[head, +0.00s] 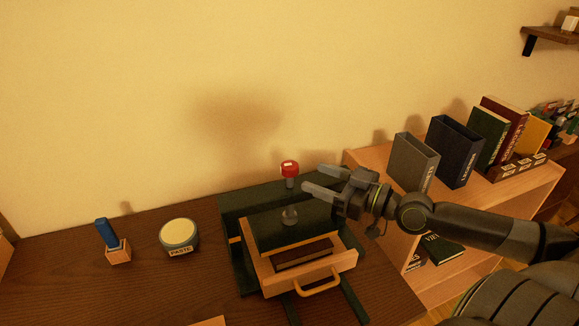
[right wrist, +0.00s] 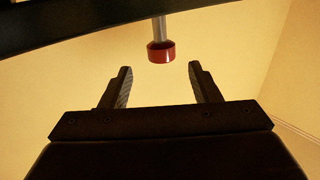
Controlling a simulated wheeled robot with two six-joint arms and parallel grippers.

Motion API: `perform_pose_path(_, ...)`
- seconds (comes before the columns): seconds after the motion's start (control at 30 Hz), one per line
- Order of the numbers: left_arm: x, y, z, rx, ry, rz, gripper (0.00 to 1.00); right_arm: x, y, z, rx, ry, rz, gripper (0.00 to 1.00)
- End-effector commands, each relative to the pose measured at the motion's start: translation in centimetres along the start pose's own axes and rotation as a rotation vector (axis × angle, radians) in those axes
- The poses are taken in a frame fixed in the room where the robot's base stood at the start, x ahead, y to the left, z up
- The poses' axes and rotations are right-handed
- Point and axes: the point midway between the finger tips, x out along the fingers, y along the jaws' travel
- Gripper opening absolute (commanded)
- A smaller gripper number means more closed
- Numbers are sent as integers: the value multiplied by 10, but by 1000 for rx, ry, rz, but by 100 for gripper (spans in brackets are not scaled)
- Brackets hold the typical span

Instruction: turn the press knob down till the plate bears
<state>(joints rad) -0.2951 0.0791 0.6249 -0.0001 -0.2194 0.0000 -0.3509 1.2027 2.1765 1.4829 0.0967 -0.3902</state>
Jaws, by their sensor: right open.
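The press (head: 265,240) stands on the dark desk, with a dark green frame. Its red knob (head: 290,168) sits on a grey shaft above the frame, with a pale mark on the knob. A round grey piece (head: 289,215) shows lower on the press. Whether the plate touches anything under it cannot be told. My right gripper (head: 311,179) is open and empty, just right of the knob. In the right wrist view the knob (right wrist: 161,54) shows just beyond the two spread fingertips (right wrist: 159,68), roughly centred between them, apart from both. My left gripper is not in view.
A wooden tray with a handle (head: 318,286) is at the press's front. A paste tub (head: 179,234) and a blue-topped item in a wooden block (head: 117,250) stand left. Right, a wooden shelf (head: 380,158) holds file boxes (head: 415,162) and books (head: 487,137) near my right arm.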

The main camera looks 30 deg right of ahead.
Motion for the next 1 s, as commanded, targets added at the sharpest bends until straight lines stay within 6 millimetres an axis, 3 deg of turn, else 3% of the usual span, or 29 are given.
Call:
perform_pose_path(0.6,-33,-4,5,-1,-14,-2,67,53,-2,-4,6,4,-4,56)
perform_pose_path(1.0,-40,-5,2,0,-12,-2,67,79,-2,-1,4,1,-4,56)
